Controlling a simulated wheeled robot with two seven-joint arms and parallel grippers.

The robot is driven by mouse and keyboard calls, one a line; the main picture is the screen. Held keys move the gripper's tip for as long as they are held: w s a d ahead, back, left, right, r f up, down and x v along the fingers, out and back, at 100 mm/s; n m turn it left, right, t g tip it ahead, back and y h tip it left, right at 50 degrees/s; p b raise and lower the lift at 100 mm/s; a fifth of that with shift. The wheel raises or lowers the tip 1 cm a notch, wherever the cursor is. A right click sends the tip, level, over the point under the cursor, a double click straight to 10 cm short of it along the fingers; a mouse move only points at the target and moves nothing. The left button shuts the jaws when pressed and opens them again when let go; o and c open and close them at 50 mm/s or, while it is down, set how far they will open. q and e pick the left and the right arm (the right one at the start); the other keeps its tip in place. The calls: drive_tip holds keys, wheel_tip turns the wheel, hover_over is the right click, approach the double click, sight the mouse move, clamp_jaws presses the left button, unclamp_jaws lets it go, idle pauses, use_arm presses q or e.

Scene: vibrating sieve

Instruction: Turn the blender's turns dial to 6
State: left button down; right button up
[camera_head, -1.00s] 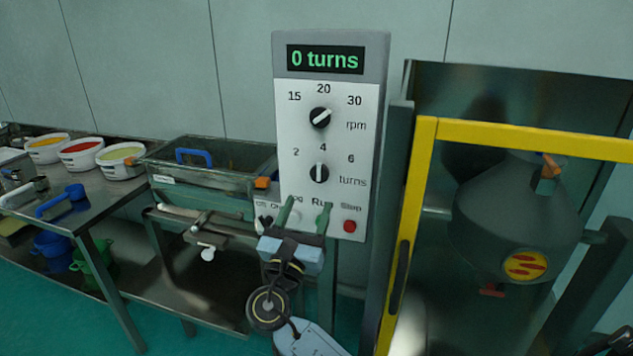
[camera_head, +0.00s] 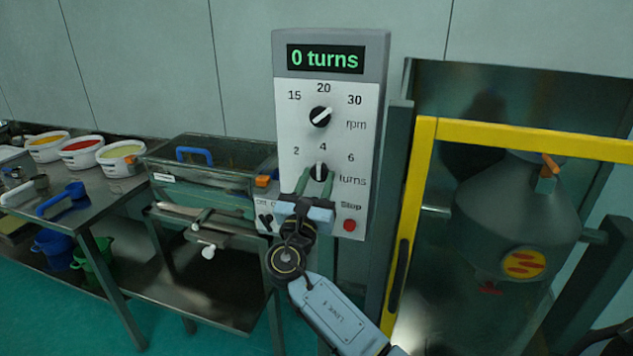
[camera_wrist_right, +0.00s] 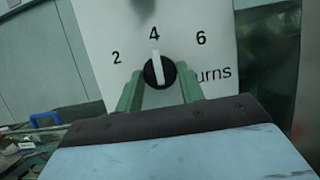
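The control panel (camera_head: 288,120) stands upright, and its display (camera_head: 325,59) reads "0 turns". The turns dial (camera_head: 318,171) is a black knob with a white pointer at 4; it also shows in the right wrist view (camera_wrist_right: 160,71). The rpm dial (camera_head: 320,117) above it points between 20 and 30. My right gripper (camera_head: 316,182) has its two green fingers apart, one on each side of the turns dial. In the right wrist view the gripper (camera_wrist_right: 160,88) is open around the knob; I cannot tell whether the fingers touch it. My left gripper is not in view.
The red Stop button (camera_head: 349,225) sits below the dial on the panel. A yellow guard frame (camera_head: 520,138) with a grey blender vessel (camera_head: 515,215) is to the right. A metal sieve trough (camera_head: 215,165) and a table with tubs (camera_head: 82,153) are to the left.

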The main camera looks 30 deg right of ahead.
drive_tip(key=c, duration=0.4)
drive_tip(key=shift+a+f+m+g+h+b, duration=0.15)
drive_tip(key=shift+m+g+h+b, duration=0.4)
drive_tip(key=shift+m+b, duration=0.8)
drive_tip(key=m+g+b, duration=0.1)
drive_tip(key=m+b, duration=0.1)
drive_tip(key=m, duration=0.1)
drive_tip(key=m+g+h+b, duration=0.1)
drive_tip(key=m+g, duration=0.1)
drive_tip(key=m, duration=0.2)
drive_tip(key=shift+w+a+g+b, duration=0.1)
drive_tip(key=shift+w+g+b, duration=0.15)
drive_tip(key=shift+b, duration=0.1)
drive_tip(key=m+g+b, duration=0.1)
drive_tip(key=m, duration=0.2)
drive_tip(key=shift+m, duration=0.25)
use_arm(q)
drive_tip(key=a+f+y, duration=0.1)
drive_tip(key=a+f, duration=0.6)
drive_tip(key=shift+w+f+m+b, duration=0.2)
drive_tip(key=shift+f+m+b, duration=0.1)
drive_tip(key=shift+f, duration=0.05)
use_arm(e)
drive_tip(key=shift+r+m+g, duration=0.25)
drive_tip(key=shift+m+g, duration=0.05)
drive_tip(key=shift+m, duration=0.2)
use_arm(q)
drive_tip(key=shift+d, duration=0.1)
